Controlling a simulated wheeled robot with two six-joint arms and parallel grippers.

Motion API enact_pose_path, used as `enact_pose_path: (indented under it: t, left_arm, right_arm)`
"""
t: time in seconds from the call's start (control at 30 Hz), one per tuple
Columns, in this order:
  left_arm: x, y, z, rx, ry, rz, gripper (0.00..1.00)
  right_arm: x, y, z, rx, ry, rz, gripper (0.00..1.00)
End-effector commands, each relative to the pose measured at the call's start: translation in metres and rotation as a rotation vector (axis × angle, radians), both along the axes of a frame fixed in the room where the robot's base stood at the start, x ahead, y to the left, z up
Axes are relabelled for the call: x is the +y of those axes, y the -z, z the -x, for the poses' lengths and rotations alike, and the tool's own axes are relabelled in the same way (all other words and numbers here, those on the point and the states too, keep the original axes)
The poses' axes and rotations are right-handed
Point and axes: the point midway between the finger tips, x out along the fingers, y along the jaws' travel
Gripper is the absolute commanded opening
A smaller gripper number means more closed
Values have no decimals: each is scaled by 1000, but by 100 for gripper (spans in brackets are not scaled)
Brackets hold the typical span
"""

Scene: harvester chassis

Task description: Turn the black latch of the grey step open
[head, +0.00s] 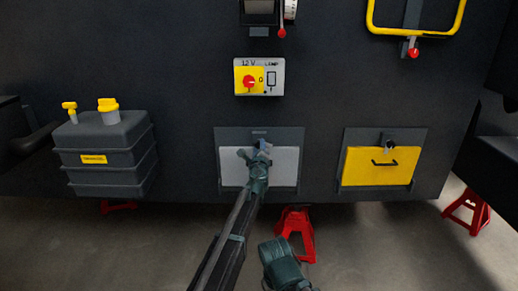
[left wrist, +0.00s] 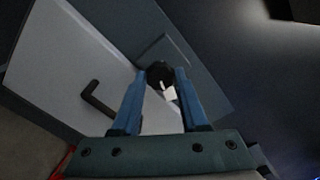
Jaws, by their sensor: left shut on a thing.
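The grey step (head: 287,170) is a light panel in a dark frame at the middle of the chassis in the head view; it fills the left of the left wrist view (left wrist: 62,62). Its black handle (left wrist: 98,98) shows there. The black latch (left wrist: 160,73) is a round knob at the panel's upper edge, with a small white piece below it. My left gripper (head: 258,151) is at the top middle of the step, its two blue fingers shut on the latch from both sides. In the head view the gripper largely hides the latch. My right gripper's fingers do not show.
A yellow step (head: 365,168) with a black handle is to the right. A dark tank (head: 107,150) with yellow caps is at the left. A switch panel (head: 259,77) is above. A red stand (head: 297,228) is on the floor below.

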Motion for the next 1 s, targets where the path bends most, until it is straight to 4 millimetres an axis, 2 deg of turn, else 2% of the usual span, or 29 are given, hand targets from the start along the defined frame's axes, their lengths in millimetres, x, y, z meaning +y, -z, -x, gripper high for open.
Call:
enact_pose_path:
  t: [0.2,0.5,1.0]
  left_arm:
    - [0,0,0,0,0,169,0]
    - [1,1,0,0,0,322,0]
    - [1,1,1,0,-1,387,0]
  right_arm:
    - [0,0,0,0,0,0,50]
    - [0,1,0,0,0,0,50]
    - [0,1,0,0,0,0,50]
